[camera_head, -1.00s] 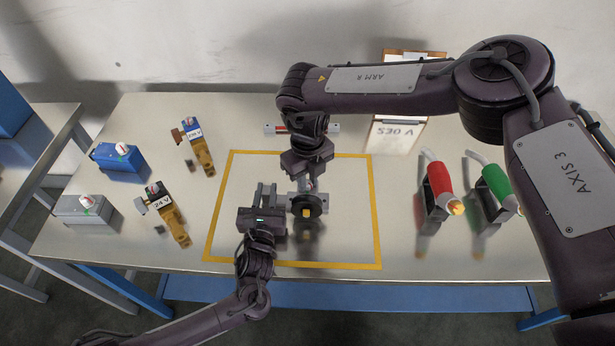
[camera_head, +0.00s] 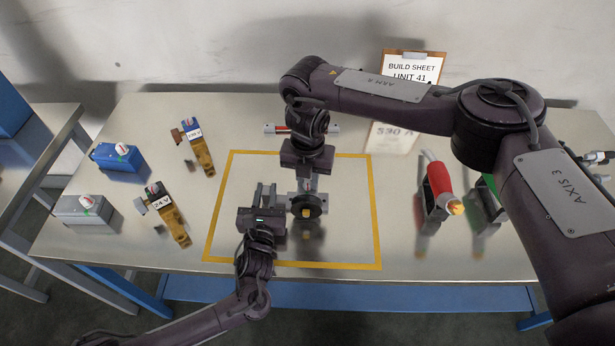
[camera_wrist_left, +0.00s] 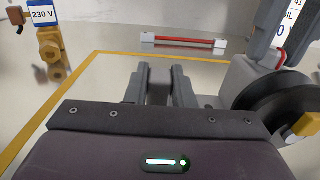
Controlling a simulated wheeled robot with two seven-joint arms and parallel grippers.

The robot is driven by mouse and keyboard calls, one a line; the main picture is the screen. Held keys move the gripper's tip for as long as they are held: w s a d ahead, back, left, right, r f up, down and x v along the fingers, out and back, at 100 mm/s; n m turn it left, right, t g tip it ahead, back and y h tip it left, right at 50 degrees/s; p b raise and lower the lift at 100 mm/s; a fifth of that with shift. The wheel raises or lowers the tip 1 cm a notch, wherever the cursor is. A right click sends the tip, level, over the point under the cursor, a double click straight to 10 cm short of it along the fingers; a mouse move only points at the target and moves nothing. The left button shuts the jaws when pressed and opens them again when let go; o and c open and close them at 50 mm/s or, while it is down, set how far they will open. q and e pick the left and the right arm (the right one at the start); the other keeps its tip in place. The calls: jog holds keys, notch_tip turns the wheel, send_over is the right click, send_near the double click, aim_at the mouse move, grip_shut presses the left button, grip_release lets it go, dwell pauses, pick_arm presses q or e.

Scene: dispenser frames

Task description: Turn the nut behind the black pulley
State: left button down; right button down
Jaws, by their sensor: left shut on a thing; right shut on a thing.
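The black pulley (camera_head: 306,206) stands upright at the front of a grey unit inside the yellow outline, with a brass square end at its centre. It also shows at the right of the left wrist view (camera_wrist_left: 285,105). My right gripper (camera_head: 308,184) reaches down just behind the pulley and is shut on the nut, which the fingers hide. My left gripper (camera_head: 266,192) is left of the pulley. In the left wrist view, its fingers (camera_wrist_left: 159,82) are shut on a grey part of the unit.
A red-striped bar (camera_head: 288,129) lies behind the unit. Blue (camera_head: 118,160) and grey (camera_head: 82,212) boxes and two brass valves with voltage tags are at left. A clipboard (camera_head: 412,68) is at the back.

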aim_at(308, 182)
jog(key=shift+w+m, duration=0.1)
jog(key=shift+m, duration=0.5)
jog(key=c, duration=1.6)
grip_release()
jog(key=shift+o, duration=0.2)
notch_tip(308, 182, up, 12)
pick_arm(q)
jog(key=c, duration=1.2)
grip_release()
jog(key=shift+o, duration=0.2)
